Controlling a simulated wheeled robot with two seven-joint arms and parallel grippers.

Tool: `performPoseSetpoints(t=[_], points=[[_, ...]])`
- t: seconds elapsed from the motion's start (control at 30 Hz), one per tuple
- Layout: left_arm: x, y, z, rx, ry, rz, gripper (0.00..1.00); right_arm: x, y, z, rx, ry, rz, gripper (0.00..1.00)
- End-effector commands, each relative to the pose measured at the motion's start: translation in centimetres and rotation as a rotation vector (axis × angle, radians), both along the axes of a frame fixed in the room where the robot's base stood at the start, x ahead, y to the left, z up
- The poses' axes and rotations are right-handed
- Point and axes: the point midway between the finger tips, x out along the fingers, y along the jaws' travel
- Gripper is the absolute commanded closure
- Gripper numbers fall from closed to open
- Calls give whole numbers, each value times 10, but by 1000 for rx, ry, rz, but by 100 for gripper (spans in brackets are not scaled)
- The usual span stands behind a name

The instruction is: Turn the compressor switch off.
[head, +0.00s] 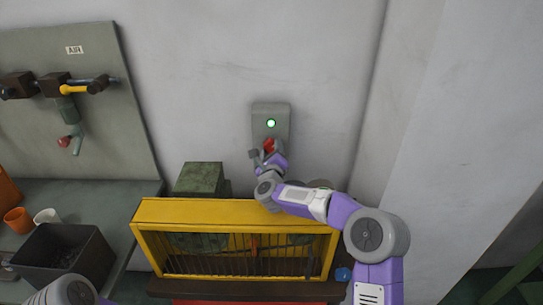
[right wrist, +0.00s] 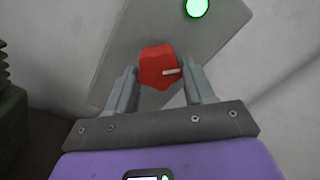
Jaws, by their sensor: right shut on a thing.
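The compressor switch is a red knob (head: 269,145) on a grey wall box (head: 259,113). A round green lamp (head: 271,123) glows above the knob. In the right wrist view the red knob (right wrist: 159,67) has a pale pointer mark on its right side, and the grey plate (right wrist: 215,60) looks tilted. My right gripper (right wrist: 163,88) has its two fingers on either side of the knob and is shut on it. In the head view my right gripper (head: 268,158) partly covers the knob. Part of my left arm shows at the bottom left; its gripper is out of view.
A yellow guard cage (head: 180,211) stands below the switch box, with a green block (head: 199,179) behind it. At left are a panel with valves (head: 100,45), a dark bin (head: 95,262) and cups (head: 47,216). The wall around the box is bare.

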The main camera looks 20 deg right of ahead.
Motion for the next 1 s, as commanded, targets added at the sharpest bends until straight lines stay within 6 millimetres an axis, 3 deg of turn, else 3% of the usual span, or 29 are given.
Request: performPoseSetpoints(t=[0.6,1.0], points=[[0,0,-12,0,0,0,57,0,0,3,-538,154,0,78],[0,0,-11,0,0,0,57,0,-1,3,-736,212,0,78]])
